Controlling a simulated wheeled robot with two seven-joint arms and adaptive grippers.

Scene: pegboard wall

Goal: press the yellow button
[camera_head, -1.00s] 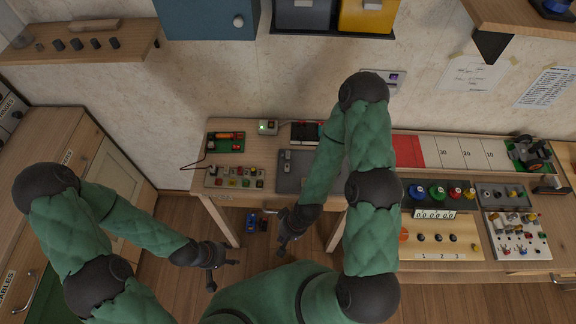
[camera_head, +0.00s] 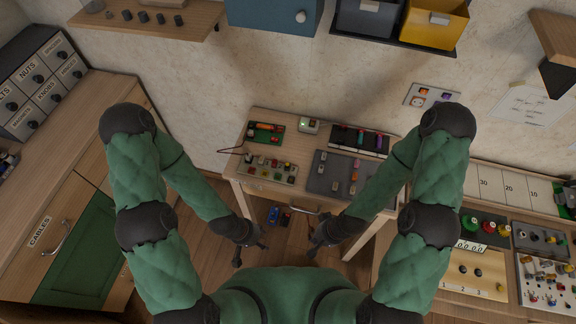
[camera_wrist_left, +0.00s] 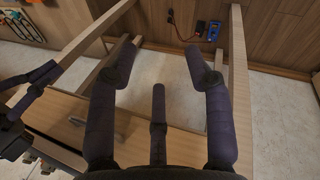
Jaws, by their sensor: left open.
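A yellow button (camera_head: 504,229) appears at the right end of a row of coloured round buttons on the right-hand bench, beside a red button (camera_head: 488,226) and a green button (camera_head: 470,222). My left gripper (camera_head: 250,257) is open and empty, low in front of the small middle table and far to the left of that row.
The middle table (camera_head: 285,120) carries a panel of small switches (camera_head: 270,170) and a grey plate (camera_head: 333,185). My right arm covers part of the right bench. Drawers and a cabinet (camera_head: 75,245) stand at left. A blue meter (camera_wrist_left: 214,31) lies on the floor.

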